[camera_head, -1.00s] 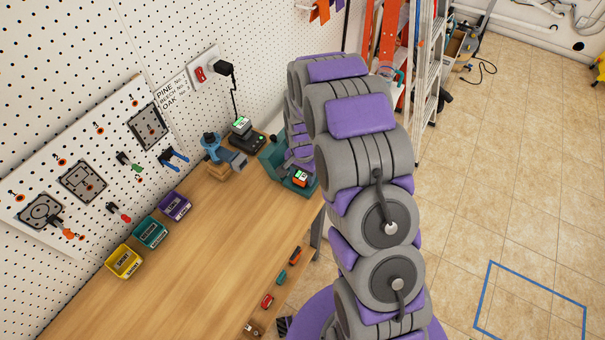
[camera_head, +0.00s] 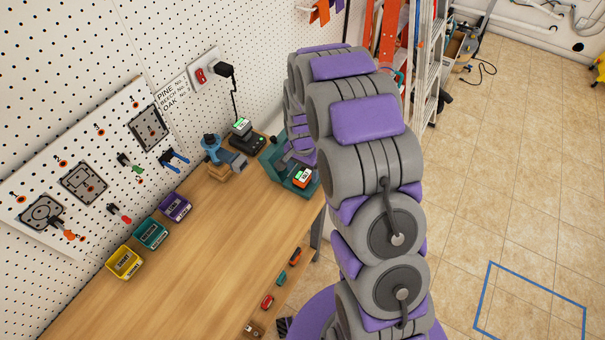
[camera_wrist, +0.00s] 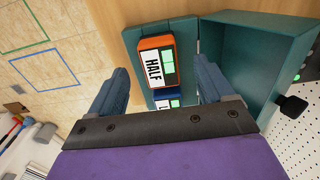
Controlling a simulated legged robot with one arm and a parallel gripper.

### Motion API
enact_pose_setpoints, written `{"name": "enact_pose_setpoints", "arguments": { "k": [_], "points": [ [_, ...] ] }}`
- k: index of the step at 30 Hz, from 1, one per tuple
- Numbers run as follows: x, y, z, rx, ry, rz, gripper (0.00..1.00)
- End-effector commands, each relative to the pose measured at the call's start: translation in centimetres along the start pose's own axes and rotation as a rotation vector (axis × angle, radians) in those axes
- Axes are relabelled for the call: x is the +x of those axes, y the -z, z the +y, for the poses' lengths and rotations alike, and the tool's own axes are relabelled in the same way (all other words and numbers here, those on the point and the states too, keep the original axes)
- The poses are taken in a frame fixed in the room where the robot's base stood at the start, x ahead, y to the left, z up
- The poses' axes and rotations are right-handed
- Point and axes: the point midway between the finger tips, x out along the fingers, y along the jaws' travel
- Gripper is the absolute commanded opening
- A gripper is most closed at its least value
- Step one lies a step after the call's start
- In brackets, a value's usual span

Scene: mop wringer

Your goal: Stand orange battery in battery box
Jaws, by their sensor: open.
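The orange battery (camera_wrist: 155,60), with a white "HALF" label and green bars, is by the teal battery box (camera_wrist: 230,28) in the wrist view. In the head view the orange battery (camera_head: 303,177) shows at the right of the teal box (camera_head: 273,163). A blue-topped battery (camera_wrist: 166,93) sits just below it in the wrist view, partly cut off by my gripper. My gripper (camera_wrist: 160,78) is open, its blue fingers either side of the batteries, with no contact visible. I cannot tell whether the orange battery stands or lies.
The wooden bench (camera_head: 190,265) is mostly clear. A black charger (camera_head: 247,142) and a blue tool (camera_head: 222,160) stand left of the box. Yellow (camera_head: 124,264), teal (camera_head: 151,234) and purple (camera_head: 175,208) bins line the pegboard.

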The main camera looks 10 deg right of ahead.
Motion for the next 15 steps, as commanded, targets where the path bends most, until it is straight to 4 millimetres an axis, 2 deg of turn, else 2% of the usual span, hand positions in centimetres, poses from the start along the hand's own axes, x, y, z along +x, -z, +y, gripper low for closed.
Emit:
{"name": "enact_pose_setpoints", "arguments": {
  "k": [1,3,9,15],
  "points": [
    [-1.5,0.2,-0.2,0.0,0.006,0.007,0.81],
    [-3.1,0.1,-0.1,0.001,0.005,0.005,0.81],
    [-7.6,0.1,-0.1,-0.001,0.003,0.004,0.81],
    [-11.2,0.1,-0.2,0.0,0.002,0.003,0.81]
  ]
}}
